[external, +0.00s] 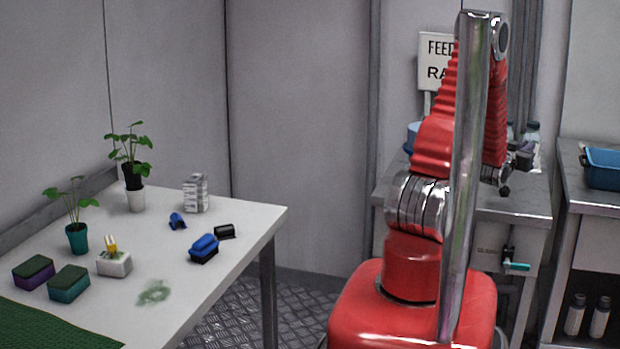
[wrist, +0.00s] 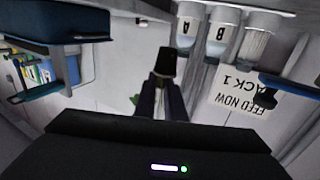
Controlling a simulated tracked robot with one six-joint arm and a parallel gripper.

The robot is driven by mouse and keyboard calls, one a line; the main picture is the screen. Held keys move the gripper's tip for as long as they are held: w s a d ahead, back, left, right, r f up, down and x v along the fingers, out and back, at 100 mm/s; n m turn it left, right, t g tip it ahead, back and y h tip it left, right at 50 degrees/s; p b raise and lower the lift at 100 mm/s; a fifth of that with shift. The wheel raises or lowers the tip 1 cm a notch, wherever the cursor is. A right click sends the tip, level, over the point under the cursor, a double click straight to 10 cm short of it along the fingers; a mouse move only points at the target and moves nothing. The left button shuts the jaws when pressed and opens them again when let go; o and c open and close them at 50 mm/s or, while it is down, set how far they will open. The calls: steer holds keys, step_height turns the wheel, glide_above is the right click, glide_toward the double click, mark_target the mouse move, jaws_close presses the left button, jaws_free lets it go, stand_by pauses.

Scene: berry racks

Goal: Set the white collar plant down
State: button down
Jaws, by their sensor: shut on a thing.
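In the wrist view, which looks upside down, my gripper (wrist: 165,95) is shut on a small dark pot (wrist: 168,62) between its fingers. A bit of green leaf (wrist: 135,99) shows beside the fingers; the rest of the plant is hidden. No white collar can be made out on this pot. In the external view my arm's upright link hides most of my gripper, over the back bench (external: 530,200). White cups lettered A (wrist: 190,22) and B (wrist: 222,30), with another white cup (wrist: 260,45), stand beyond the pot.
The left table (external: 195,265) holds a plant in a black pot on a white base (external: 136,198), a plant in a teal pot (external: 77,238), sponges (external: 69,283), a white box (external: 195,193) and blue pieces (external: 204,246). A blue bin (external: 604,168) stands right. A feed sign (external: 436,60) is behind.

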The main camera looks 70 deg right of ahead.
steer(key=shift+f, duration=2.9)
steer(key=shift+f, duration=2.05)
steer(key=c, duration=1.8)
jaws_free()
steer(key=shift+f, duration=0.1)
steer(key=v, duration=1.2)
steer(key=shift+o, duration=0.2)
